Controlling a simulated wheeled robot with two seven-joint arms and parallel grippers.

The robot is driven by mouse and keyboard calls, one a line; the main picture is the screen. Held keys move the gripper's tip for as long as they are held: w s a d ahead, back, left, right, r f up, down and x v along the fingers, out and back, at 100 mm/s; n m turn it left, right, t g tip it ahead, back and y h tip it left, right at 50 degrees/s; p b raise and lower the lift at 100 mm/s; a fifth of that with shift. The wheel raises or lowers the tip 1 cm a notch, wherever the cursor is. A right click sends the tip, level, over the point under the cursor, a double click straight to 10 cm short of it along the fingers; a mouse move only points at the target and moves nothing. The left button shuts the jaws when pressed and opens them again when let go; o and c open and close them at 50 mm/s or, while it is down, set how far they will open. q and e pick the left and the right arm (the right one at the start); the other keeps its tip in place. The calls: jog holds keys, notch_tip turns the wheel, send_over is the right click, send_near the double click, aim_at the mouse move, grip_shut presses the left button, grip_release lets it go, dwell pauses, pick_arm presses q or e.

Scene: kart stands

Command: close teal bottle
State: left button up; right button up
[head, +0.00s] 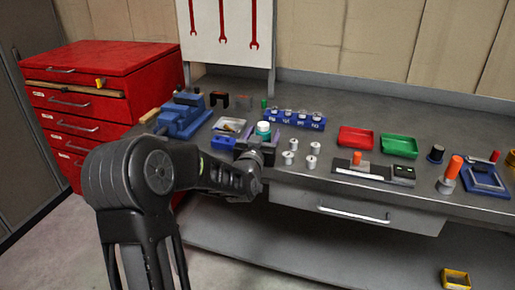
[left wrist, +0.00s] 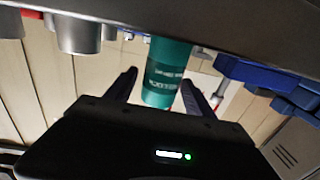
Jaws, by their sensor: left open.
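The teal bottle (head: 263,128) stands on the grey workbench, with a pale top showing in the head view. Whether that top is a cap, I cannot tell. In the left wrist view the teal bottle (left wrist: 166,72) sits between the two fingers of my left gripper (left wrist: 157,93), with a gap visible beside it. My left gripper (head: 262,143) is open around the bottle from the front, and hides the bottle's lower part in the head view. My right gripper is not in view.
Several silver cylinders (head: 290,157) stand just right of the gripper. A blue rack (head: 296,120) is behind, and a blue vise (head: 184,116) is to the left. A red tray (head: 356,138) and a green tray (head: 399,146) lie further right. A red drawer cabinet (head: 105,75) stands at left.

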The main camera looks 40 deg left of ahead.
pick_arm(q)
jog(key=v, duration=0.9)
jog(key=shift+s+b, duration=0.35)
jog(key=shift+b, duration=0.1)
jog(key=shift+d, duration=0.1)
